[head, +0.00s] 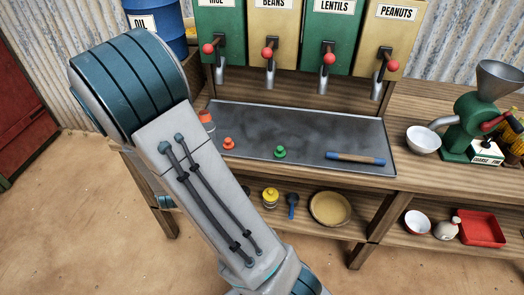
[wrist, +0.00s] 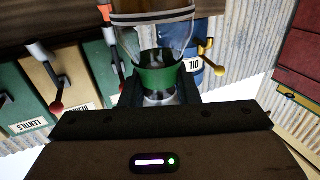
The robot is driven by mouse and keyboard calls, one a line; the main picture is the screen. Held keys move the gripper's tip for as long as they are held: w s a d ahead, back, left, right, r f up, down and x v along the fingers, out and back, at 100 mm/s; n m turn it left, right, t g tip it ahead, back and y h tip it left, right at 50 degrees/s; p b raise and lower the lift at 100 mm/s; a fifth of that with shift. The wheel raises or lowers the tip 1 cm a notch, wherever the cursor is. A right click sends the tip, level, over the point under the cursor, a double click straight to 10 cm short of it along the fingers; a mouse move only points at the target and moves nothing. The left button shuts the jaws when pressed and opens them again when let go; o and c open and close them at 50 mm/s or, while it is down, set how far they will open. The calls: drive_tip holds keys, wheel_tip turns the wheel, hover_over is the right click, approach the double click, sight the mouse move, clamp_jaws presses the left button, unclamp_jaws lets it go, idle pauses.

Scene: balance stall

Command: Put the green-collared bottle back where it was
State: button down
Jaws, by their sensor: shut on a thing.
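The green-collared bottle (wrist: 160,78) shows in the wrist view, with a clear body above a green band and a clear end below it. My gripper (wrist: 160,94) is shut on it at the collar end, one dark jaw on each side. The bottle's far end is cut off by the picture's top edge. In the head view my arm crosses the left side, and my gripper and the bottle are not seen there.
A grey tray (head: 300,120) on the wooden counter holds a small orange piece (head: 229,143), a small green piece (head: 280,153) and a blue-ended rod (head: 355,158). An orange-topped object (head: 206,117) is partly hidden by my arm. Dispensers stand behind; a bowl (head: 422,139) and grinder (head: 473,127) stand right.

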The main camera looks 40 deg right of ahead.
drive_tip(key=s+d+r+m+g+h+b, duration=0.2)
drive_tip(key=s+d+r+m+g+h, duration=0.25)
drive_tip(key=s+d, duration=0.45)
drive_tip(key=s+d+r+m+g+h+b, duration=0.2)
drive_tip(key=s+d+r+m+g+h, duration=0.15)
drive_tip(key=s+d+g, duration=0.4)
drive_tip(key=w+d+f+t, duration=0.1)
drive_tip(key=w+d+f, duration=0.6)
drive_tip(key=w+f, duration=0.3)
drive_tip(key=shift+w+f+m+t+p, duration=0.2)
drive_tip(key=shift+f+m+t+p, duration=0.15)
drive_tip(key=shift+f, duration=0.4)
drive_tip(key=shift+f+b, duration=0.25)
drive_tip(key=shift+b, duration=0.05)
drive_tip(key=c, duration=1.1)
unclamp_jaws()
drive_tip(key=shift+r, duration=0.1)
